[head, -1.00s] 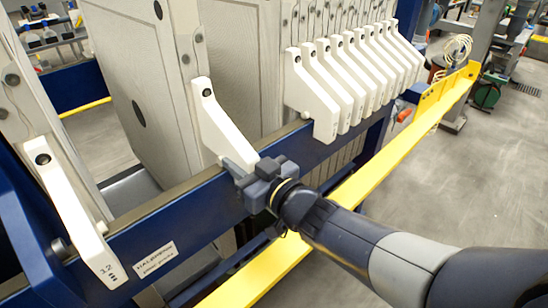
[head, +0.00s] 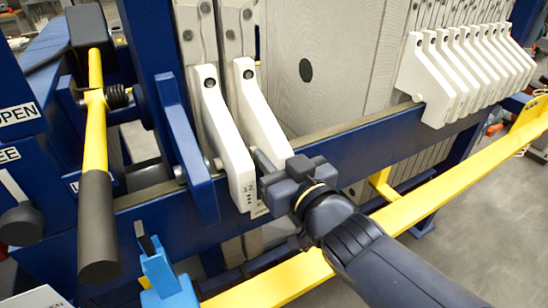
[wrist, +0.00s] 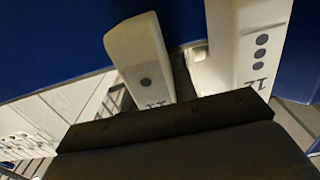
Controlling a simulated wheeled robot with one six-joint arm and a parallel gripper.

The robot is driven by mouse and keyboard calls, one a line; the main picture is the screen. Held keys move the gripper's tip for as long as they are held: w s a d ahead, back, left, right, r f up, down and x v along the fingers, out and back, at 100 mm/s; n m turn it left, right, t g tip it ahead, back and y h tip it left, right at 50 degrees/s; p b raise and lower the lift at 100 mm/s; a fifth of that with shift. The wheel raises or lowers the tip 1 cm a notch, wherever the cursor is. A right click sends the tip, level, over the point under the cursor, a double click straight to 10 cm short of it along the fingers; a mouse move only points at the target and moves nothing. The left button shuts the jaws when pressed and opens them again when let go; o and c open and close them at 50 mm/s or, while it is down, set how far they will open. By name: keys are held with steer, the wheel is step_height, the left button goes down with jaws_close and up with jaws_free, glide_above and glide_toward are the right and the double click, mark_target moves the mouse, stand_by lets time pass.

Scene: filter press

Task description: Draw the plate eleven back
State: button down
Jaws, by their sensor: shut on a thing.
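Plate eleven's white handle (head: 254,98) stands on the blue side rail, close beside plate twelve's handle (head: 222,130), with only a narrow gap between the two. My gripper (head: 266,165) is shut on the lower end of plate eleven's handle, and its jaws hide that end. In the wrist view, the handle marked 11 (wrist: 143,57) shows just past the dark jaw, tilted in the picture, and the handle marked 12 (wrist: 243,45) is to its right.
A wide gap parts plate eleven from the grey plate face (head: 320,50) and the row of white handles (head: 465,75) to the right. A yellow lever with a black grip (head: 98,220), a blue bracket (head: 190,150) and a light-blue part (head: 165,275) stand left. A yellow rail (head: 450,155) runs in front.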

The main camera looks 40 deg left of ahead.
steer(key=c, duration=1.1)
jaws_free()
steer(key=p+v, duration=0.1)
steer(key=v, duration=0.9)
steer(key=shift+s+d+p, duration=0.15)
steer(key=shift+d+p, duration=0.2)
steer(key=shift+a, duration=0.15)
